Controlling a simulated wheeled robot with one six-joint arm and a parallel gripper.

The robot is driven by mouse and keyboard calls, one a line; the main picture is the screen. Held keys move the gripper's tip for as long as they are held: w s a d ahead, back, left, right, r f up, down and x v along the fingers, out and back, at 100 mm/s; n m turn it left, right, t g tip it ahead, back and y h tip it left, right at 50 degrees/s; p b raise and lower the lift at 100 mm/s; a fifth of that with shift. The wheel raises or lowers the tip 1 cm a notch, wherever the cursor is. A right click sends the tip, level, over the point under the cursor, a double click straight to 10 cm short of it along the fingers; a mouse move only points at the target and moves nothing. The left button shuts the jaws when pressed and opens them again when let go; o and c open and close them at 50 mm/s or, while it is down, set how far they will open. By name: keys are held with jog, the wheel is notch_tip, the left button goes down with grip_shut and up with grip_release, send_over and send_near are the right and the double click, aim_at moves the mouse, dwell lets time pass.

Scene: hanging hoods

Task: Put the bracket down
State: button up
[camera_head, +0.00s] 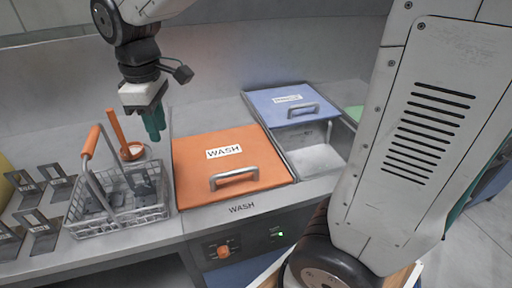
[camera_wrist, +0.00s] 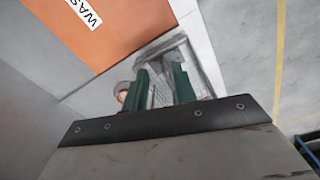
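My gripper (camera_head: 154,122) has green fingers and hangs above the back right of the wire basket (camera_head: 120,222), clear of it. In the wrist view the fingers (camera_wrist: 160,76) stand apart, with the basket (camera_wrist: 205,62) visible beyond them and nothing seen between them. Dark grey metal pieces (camera_head: 143,186), possibly brackets, lie inside the basket; the wires partly hide them. Several grey metal brackets (camera_head: 41,228) stand on the counter left of the basket. I cannot tell which bracket the task means.
The basket has an orange-grip handle (camera_head: 91,141). To the right are the closed orange WASH lid (camera_head: 205,170) and a blue lid (camera_head: 280,104) beside an open steel basin (camera_head: 316,158).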

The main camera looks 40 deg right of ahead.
jog(key=s+d+m, duration=0.5)
jog(key=s, duration=0.5)
jog(key=s+d+m, duration=0.5)
jog(key=s+d, duration=0.1)
jog(key=s, duration=0.4)
jog(key=shift+s+t, duration=0.3)
jog(key=shift+t, duration=0.1)
